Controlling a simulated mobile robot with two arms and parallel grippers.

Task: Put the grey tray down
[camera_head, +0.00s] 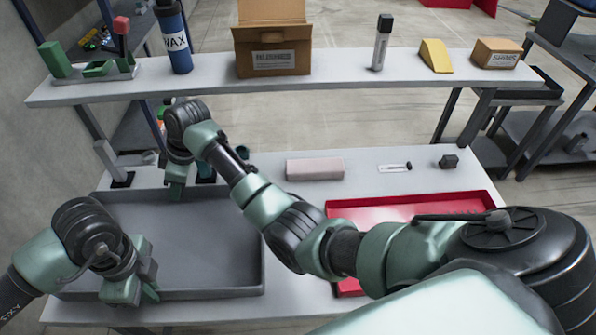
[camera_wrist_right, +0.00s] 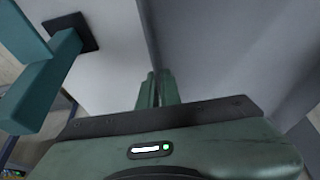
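The grey tray (camera_head: 205,240) is wide and shallow and lies level at the left of the white table; whether it touches the tabletop cannot be told. My right gripper (camera_head: 176,192) is at its back rim, pointing down. In the right wrist view the two fingers (camera_wrist_right: 156,88) are close together, with the tray wall (camera_wrist_right: 205,50) running between them, so the gripper looks shut on the rim. My left gripper (camera_head: 130,292) is at the front rim, left of its middle. Its fingertips are hidden by its own body.
A red tray (camera_head: 410,206) lies to the right, partly behind my right arm. A raised shelf (camera_head: 340,72) with boxes crosses the back.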

